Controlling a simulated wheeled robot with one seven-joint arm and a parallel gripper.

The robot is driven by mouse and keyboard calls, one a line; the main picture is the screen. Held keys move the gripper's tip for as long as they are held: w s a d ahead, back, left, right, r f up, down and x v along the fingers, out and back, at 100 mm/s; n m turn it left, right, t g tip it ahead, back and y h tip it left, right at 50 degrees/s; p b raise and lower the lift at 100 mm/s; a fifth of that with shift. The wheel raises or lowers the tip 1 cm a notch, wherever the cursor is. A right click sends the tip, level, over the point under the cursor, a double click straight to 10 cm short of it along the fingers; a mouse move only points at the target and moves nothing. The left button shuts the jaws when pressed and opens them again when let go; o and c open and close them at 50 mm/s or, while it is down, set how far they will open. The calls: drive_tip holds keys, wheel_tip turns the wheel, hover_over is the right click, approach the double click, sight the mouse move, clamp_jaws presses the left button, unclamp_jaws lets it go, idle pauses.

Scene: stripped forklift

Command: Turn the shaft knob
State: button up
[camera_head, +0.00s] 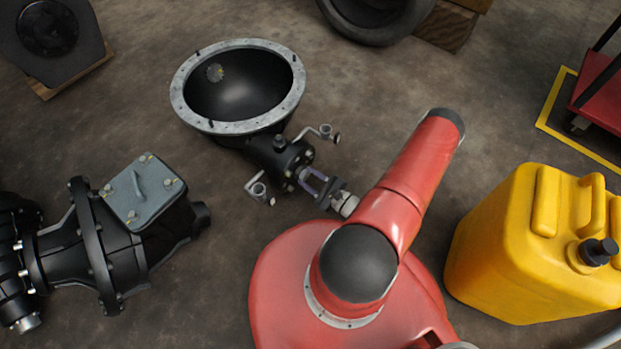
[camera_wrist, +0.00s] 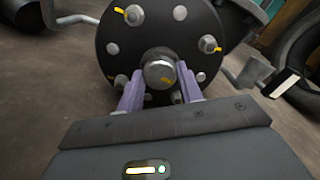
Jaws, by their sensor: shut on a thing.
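The shaft knob (camera_wrist: 160,72) is a rounded metal end at the centre of a black bolted flange. In the wrist view my gripper (camera_wrist: 160,88) has its two purple-grey fingers on either side of the knob, shut on it. In the head view my gripper (camera_head: 314,182) reaches the flange end of the black housing (camera_head: 280,152); the knob itself is hidden there by the fingers. The housing joins a wide black bowl with a grey rim (camera_head: 180,98).
Bent metal brackets stick out on both sides of the flange, one at the right (camera_head: 325,131) and one at the left (camera_head: 257,188). A black gearbox with a grey cover (camera_head: 143,190) lies left. A yellow canister (camera_head: 530,245) stands right. Bare floor surrounds the housing.

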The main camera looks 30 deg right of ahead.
drive_tip(key=m, duration=0.8)
drive_tip(key=shift+m, duration=0.4)
drive_tip(key=m, duration=0.3)
drive_tip(key=shift+d+m, duration=0.1)
drive_tip(key=shift+m, duration=0.2)
drive_tip(key=m+b, duration=0.1)
drive_tip(key=m, duration=0.3)
drive_tip(key=shift+m, duration=0.3)
drive_tip(key=m, duration=0.3)
drive_tip(key=shift+f+m, duration=0.1)
drive_tip(key=shift+m, duration=0.2)
drive_tip(key=m, duration=0.4)
drive_tip(key=shift+m+b, duration=0.3)
drive_tip(key=m, duration=0.4)
drive_tip(key=shift+m+b, duration=0.35)
drive_tip(key=shift+m, duration=1.75)
